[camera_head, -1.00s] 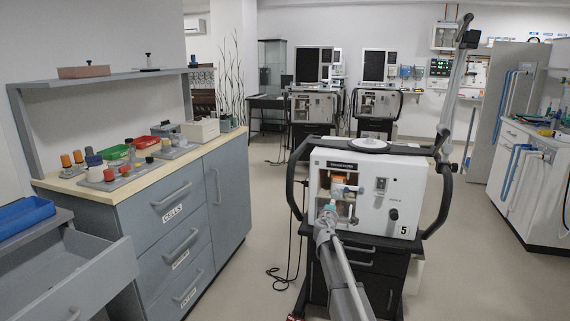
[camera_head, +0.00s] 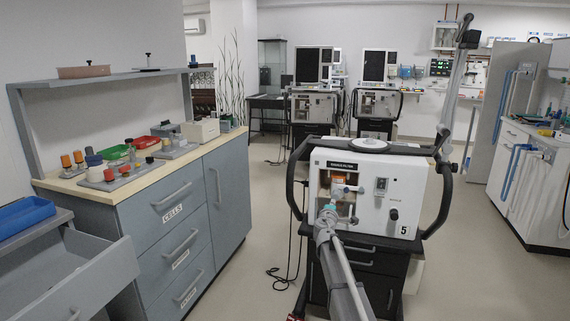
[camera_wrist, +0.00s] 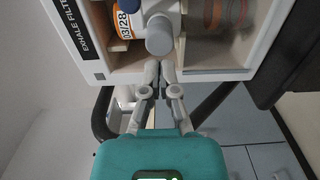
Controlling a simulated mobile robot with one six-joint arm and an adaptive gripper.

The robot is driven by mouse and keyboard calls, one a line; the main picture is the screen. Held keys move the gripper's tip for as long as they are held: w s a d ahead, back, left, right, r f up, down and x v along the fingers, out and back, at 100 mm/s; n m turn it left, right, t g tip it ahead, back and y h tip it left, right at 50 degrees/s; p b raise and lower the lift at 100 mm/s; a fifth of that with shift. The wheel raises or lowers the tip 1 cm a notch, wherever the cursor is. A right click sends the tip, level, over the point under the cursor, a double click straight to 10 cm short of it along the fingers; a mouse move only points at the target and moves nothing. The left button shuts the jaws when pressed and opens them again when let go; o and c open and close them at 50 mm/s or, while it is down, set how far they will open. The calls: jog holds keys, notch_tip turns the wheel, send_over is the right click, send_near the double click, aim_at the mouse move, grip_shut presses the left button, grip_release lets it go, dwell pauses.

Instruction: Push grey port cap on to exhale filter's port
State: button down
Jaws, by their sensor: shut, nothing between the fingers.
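A grey round cap (camera_wrist: 159,38) sits at the front of a white fitting beside the white, orange-labelled exhale filter (camera_wrist: 126,20) in the wrist view. I cannot tell how firmly the cap is seated on the port. My gripper (camera_wrist: 161,70) has its fingertips together, just below the cap in that view and empty; whether they touch it is unclear. In the head view my gripper (camera_head: 331,206) is in front of the open filter compartment of the white ventilator (camera_head: 372,178), partly hiding it.
A drawer unit (camera_head: 170,230) with small parts on top stands left. Open floor lies between them.

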aim_at(335, 197)
jog(key=shift+x, duration=2)
jog(key=shift+s, duration=0.1)
dwell(0.6)
jog(key=v, duration=0.7)
dwell(0.8)
